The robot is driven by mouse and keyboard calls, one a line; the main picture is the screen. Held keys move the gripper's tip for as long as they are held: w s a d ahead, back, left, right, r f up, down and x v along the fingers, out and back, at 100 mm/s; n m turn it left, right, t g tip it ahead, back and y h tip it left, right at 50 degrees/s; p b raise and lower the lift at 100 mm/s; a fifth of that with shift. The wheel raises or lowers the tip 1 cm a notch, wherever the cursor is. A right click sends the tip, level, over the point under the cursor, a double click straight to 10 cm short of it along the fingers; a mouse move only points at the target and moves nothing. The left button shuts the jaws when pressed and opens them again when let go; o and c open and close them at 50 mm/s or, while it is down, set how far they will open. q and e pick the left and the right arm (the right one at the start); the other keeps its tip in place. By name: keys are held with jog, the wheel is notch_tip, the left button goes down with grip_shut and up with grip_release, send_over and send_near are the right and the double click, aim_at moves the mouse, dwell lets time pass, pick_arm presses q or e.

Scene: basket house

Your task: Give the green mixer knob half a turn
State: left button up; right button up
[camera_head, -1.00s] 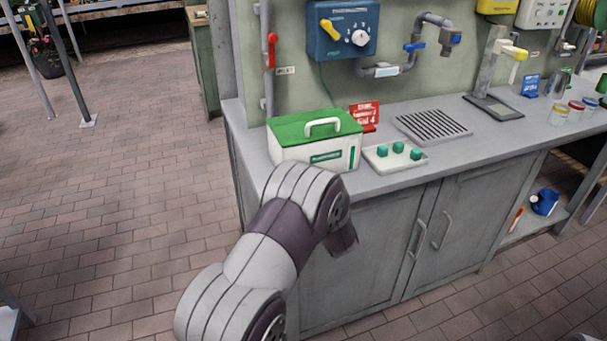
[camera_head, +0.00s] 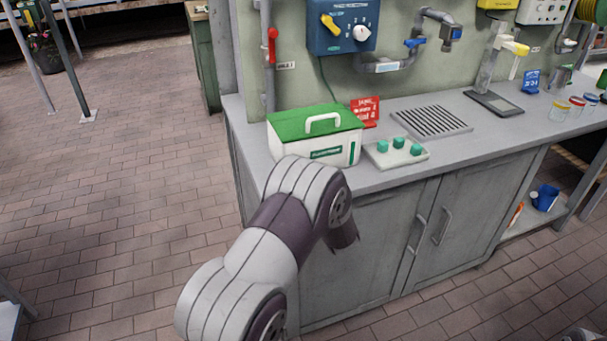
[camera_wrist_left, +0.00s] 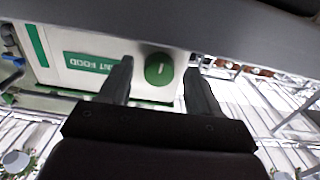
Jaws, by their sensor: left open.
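In the left wrist view, a round green knob (camera_wrist_left: 158,69) with a short white mark sits on the white face of a plant food box (camera_wrist_left: 60,76). The mark runs roughly up and down in that picture. My left gripper (camera_wrist_left: 160,65) is open, one finger to each side of the knob in the picture; I see no contact. In the head view, the box (camera_head: 291,152) has a green lid and stands on the counter. The knob and my left fingers are hidden there behind my arm.
The grey counter (camera_head: 470,145) holds a white tray (camera_head: 377,160) with green pegs just right of the box. A red sign (camera_head: 364,111) stands behind it. A drain grate (camera_head: 432,121) lies farther right. Cabinet doors are below, and the paved floor at left is open.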

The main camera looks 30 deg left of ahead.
pick_arm(q)
jog(key=v, duration=1.2)
jog(key=shift+f, duration=0.1)
